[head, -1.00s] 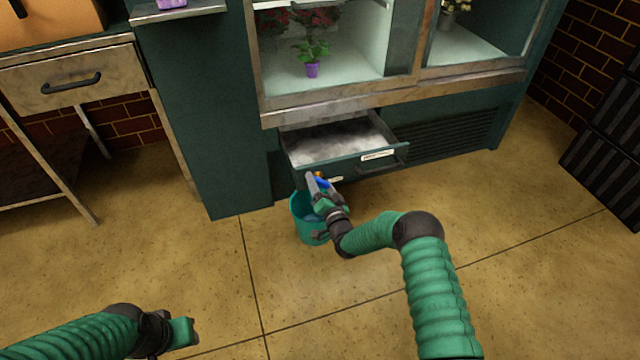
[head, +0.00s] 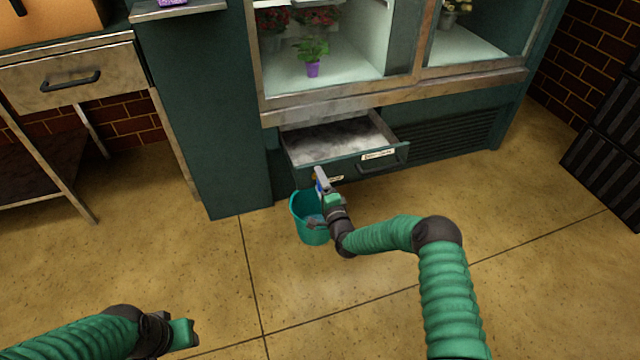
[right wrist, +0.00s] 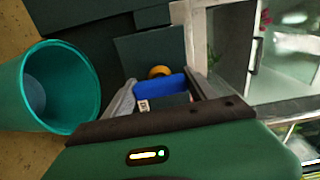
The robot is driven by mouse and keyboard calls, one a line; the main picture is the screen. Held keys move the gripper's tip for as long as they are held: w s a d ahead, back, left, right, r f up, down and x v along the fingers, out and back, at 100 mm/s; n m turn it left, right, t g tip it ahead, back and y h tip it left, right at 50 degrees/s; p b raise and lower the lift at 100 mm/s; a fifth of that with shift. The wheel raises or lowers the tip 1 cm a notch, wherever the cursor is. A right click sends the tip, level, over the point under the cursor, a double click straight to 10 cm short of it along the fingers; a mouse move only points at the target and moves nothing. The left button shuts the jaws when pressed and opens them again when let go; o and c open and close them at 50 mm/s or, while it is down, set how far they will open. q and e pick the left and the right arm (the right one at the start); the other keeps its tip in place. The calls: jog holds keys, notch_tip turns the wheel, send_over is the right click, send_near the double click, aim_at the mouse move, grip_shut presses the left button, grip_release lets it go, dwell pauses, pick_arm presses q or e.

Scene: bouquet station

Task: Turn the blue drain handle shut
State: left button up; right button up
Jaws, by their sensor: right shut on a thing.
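The blue drain handle (head: 319,186) is below the pulled-out drawer of the green cabinet, partly hidden by my right gripper (head: 322,182) in the head view. In the right wrist view the blue handle (right wrist: 172,84) lies between the two fingers of my right gripper (right wrist: 160,93), with a round brass fitting (right wrist: 159,71) just behind it. The right gripper is shut on the handle. My left gripper (head: 184,333) hangs low at the bottom left, far from the handle; its finger gap is not clear.
A teal bucket (head: 299,212) stands on the floor under the handle, close beside my right gripper; it also shows in the right wrist view (right wrist: 50,128). The open drawer (head: 345,157) holds grey-white ice-like stuff.

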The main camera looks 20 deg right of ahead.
jog(key=shift+d+f+m, duration=0.15)
jog(key=shift+d+m, duration=0.1)
jog(key=shift+m, duration=0.05)
jog(key=o, duration=1.4)
jog(key=shift+f, duration=0.1)
jog(key=shift+c, duration=0.2)
jog(key=shift+a, duration=0.1)
jog(key=shift+s+r, duration=0.15)
jog(key=shift+r, duration=0.05)
jog(key=s+p, duration=0.8)
jog(key=s, duration=0.8)
jog(key=shift+s+d+f, duration=0.15)
jog(key=shift+s+d, duration=0.15)
